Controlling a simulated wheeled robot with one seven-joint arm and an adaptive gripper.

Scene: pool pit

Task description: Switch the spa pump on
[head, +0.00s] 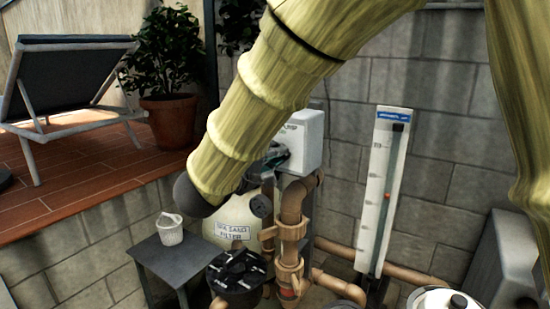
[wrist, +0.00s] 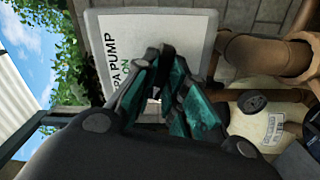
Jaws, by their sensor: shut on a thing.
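The white spa pump switch box (head: 308,132) is fixed near the block wall, in the middle of the head view. In the wrist view the box (wrist: 195,26) fills the upper middle, with "PUMP" in black and "ON" in green on its face. My gripper (head: 278,156) is at the lower left of the box in the head view, partly behind my arm. In the wrist view its teal fingers (wrist: 160,62) close together against the box's face, shut on the switch. The switch itself is hidden by the fingers, so its position cannot be told.
Brown pipes (head: 291,235) and a round gauge (head: 261,205) stand below the box, by the sand filter (head: 232,232). A tall white flow meter (head: 384,190) is to the right. A small grey table (head: 178,258) holds a white basket (head: 170,233).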

